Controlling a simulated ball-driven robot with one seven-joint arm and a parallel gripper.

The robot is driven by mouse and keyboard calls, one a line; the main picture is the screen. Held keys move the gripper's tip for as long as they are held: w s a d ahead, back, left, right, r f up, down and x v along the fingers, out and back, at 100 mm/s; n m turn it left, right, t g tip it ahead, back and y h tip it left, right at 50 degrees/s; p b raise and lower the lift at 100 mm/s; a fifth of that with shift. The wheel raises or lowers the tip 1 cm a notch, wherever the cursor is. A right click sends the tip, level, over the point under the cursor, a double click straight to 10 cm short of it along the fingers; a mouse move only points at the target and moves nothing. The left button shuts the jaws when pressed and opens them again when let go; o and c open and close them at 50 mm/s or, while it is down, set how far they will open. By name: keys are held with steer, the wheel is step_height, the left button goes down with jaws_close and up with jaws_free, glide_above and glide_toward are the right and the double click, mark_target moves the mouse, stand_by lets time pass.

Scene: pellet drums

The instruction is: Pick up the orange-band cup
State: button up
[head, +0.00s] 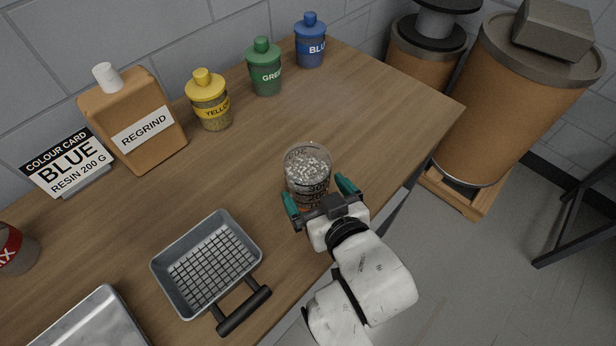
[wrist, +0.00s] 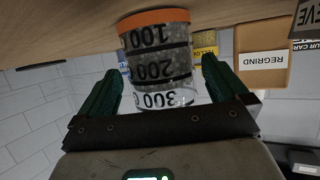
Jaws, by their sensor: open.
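The orange-band cup (head: 308,168) is a clear measuring cup holding pale pellets, standing upright on the wooden bench near its right edge. In the wrist view the cup (wrist: 160,58) shows its orange band at the base and black 100, 200 and 300 marks. My gripper (head: 318,190) is open, with its green fingers on either side of the cup's near part. In the wrist view the gripper (wrist: 170,85) has visible gaps between both fingers and the cup. The orange band is mostly hidden in the head view.
A grey mesh tray (head: 158,270) with a black handle lies left of my arm. A regrind jug (head: 135,125), a colour card (head: 66,165), and yellow (head: 209,100), green (head: 265,68) and blue (head: 310,42) jars line the back. Large drums (head: 515,100) stand beyond the bench's right edge.

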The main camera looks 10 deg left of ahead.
mark_target(307, 166)
steer(key=shift+x, duration=1.6)
steer(key=shift+r, duration=0.1)
steer(key=c, duration=1)
